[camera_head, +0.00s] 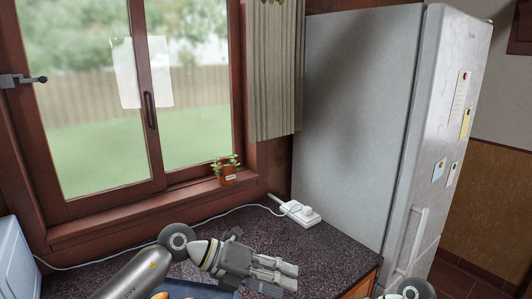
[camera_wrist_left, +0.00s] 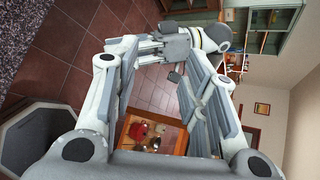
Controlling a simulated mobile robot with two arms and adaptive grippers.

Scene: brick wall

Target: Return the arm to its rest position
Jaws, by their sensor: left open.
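My left gripper (camera_head: 284,277) is at the bottom middle of the head view, above the dark speckled countertop, its fingers pointing right. In the left wrist view its two long fingers (camera_wrist_left: 152,68) are spread apart, with nothing held between them. Beyond them, at the top of that view, another pale gripper with a yellow-banded wrist (camera_wrist_left: 178,44) shows, apparently my right one; its fingers are partly hidden, so I cannot tell whether they are open.
A blue tray (camera_head: 205,288) with orange-brown items lies under my left arm. A white power strip (camera_head: 299,212) and its cable lie on the countertop (camera_head: 335,257). A potted plant (camera_head: 227,171) stands on the windowsill. A tall fridge (camera_head: 350,110) stands at right.

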